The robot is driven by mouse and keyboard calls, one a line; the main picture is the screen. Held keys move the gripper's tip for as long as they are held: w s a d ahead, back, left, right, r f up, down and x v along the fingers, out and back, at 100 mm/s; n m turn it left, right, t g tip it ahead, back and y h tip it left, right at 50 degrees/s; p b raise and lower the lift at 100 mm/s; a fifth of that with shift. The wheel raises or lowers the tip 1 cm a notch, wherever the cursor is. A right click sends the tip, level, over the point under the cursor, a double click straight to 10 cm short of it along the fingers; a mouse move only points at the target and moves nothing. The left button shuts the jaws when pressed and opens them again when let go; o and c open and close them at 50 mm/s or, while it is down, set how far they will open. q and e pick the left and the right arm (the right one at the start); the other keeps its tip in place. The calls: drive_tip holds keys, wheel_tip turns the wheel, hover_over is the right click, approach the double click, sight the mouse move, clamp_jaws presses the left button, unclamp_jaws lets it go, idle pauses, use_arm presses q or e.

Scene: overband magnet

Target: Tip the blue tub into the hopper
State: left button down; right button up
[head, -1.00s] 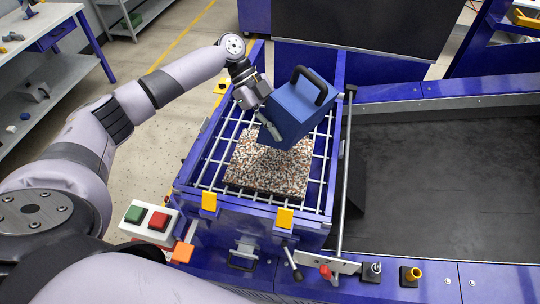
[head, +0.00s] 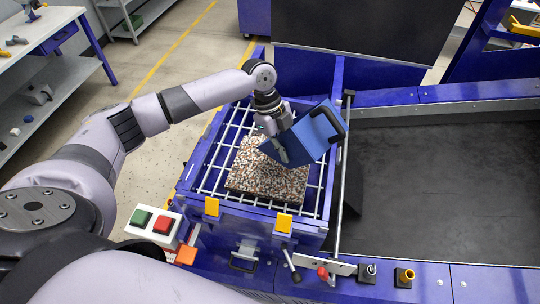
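The blue tub (head: 312,135) is tilted steeply above the hopper (head: 212,229), with its black handle (head: 330,119) toward the upper right. My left gripper (head: 281,146) reaches in from the left and is shut on the tub's near-left side. Part of the tub's mouth is turned away, so I cannot see what is inside. My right gripper is not in view.
A dark conveyor belt (head: 450,190) lies right of the hopper behind a metal rail. A box with a green and a red button (head: 153,222) sits at the hopper's front left. Yellow clips (head: 283,223) and a red-knobbed lever (head: 322,272) line the front. Shelving stands upper left.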

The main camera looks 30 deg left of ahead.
sight(292, 167)
use_arm(q)
drive_tip(key=shift+s+d+f+y, duration=0.1)
drive_tip(key=shift+d+f+y, duration=0.15)
drive_tip(key=shift+d+y, duration=0.2)
drive_tip(key=shift+f, duration=0.1)
drive_tip(key=shift+a, duration=0.1)
drive_tip(key=f+y, duration=0.1)
drive_tip(key=d+f+t+y, duration=0.1)
drive_tip(key=f+y, duration=0.1)
drive_tip(key=y, duration=0.1)
drive_tip(key=shift+s+d+f, duration=0.2)
drive_tip(key=shift+d+f, duration=0.15)
drive_tip(key=shift+f, duration=0.05)
drive_tip(key=shift+d+f+t+y, duration=0.1)
drive_tip(key=shift+f+t+y, duration=0.25)
drive_tip(key=shift+t+y, duration=0.1)
